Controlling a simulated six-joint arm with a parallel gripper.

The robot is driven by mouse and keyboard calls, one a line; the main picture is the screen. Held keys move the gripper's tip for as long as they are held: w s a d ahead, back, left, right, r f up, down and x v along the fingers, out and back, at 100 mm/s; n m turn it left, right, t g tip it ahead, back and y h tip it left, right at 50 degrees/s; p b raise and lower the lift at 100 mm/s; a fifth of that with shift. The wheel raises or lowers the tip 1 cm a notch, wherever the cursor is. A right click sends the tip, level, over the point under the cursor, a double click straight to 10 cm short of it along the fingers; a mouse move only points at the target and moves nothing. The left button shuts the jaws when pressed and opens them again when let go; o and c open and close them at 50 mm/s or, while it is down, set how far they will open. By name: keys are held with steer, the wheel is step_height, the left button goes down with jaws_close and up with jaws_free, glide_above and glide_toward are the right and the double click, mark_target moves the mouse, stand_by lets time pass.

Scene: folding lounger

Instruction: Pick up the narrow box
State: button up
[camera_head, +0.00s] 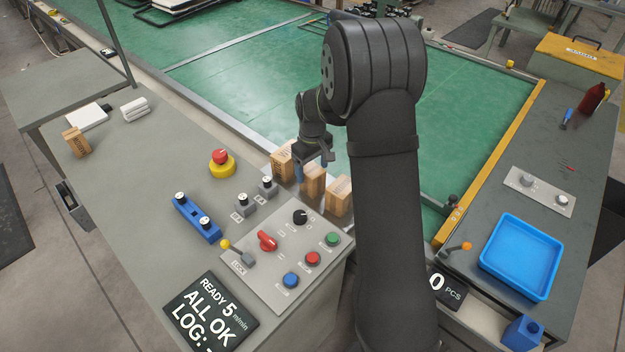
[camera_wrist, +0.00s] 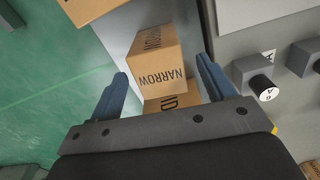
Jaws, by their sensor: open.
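In the wrist view, a tan carton marked NARROW (camera_wrist: 157,68) stands in front of my gripper (camera_wrist: 164,82), lying in the picture between its two blue fingers. The fingers are apart and nothing is visibly clamped. A second carton face marked MID (camera_wrist: 163,103) shows just below it, partly hidden by the gripper. In the head view, my gripper (camera_head: 312,166) hangs over a row of cartons: a left one (camera_head: 281,162), a middle one (camera_head: 312,184) and a right one (camera_head: 339,199). The lettering there is too small to tell which is the narrow one.
A control panel (camera_head: 286,258) with knobs and buttons lies close in front of the cartons. Small grey switches (camera_head: 266,187) and a red emergency button (camera_head: 221,160) stand to the left. A blue tray (camera_head: 521,257) is at the right.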

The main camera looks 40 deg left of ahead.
step_height(320, 180, down, 3)
steer(key=shift+f, duration=0.2)
steer(key=c, duration=1.1)
